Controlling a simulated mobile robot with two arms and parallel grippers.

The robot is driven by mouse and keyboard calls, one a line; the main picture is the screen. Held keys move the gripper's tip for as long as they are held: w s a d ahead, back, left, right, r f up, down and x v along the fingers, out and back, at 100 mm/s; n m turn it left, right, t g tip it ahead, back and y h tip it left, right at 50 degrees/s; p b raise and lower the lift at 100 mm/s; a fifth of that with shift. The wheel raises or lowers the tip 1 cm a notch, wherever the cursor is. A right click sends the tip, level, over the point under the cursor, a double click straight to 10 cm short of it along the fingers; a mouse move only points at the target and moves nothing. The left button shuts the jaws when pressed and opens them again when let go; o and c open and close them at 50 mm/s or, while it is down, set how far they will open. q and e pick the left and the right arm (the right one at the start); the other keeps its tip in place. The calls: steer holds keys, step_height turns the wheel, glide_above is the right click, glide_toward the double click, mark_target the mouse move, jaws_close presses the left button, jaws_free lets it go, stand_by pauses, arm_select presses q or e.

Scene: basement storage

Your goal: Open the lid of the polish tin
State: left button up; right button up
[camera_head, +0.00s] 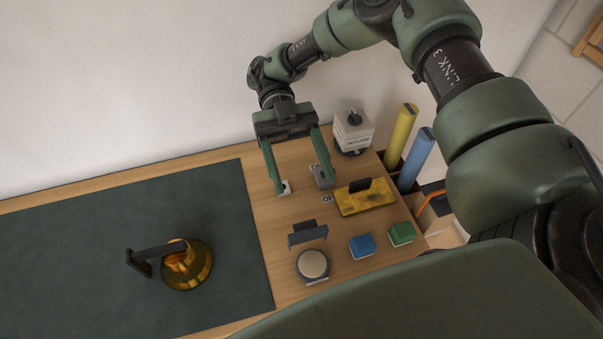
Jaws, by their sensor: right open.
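A round tin with a pale beige disc top (313,264) stands near the front edge of the wooden surface and looks like the polish tin, though I cannot read a name on it. A dark upright plate with a tab (307,236) stands just behind it; I cannot tell whether the two are joined. My right gripper (304,184) is open and empty, its fingers pointing down, farther back than the tin and apart from it. Its right fingertip is close to a small grey switch block between the ON and OFF labels. My left gripper is not in view.
An amber rounded object with a black angled handle (193,269) stands on the dark mat (90,240). A yellow plate with a black grip (378,197), blue block (362,245), green block (401,233) and white knobbed box (353,134) sit right. Yellow and blue tubes stand beyond.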

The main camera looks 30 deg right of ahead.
arm_select(q)
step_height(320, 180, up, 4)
steer(key=p, duration=0.3)
arm_select(e)
step_height(320, 180, up, 4)
steer(key=shift+r, duration=0.1)
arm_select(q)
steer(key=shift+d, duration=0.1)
arm_select(e)
steer(key=shift+s, duration=0.1)
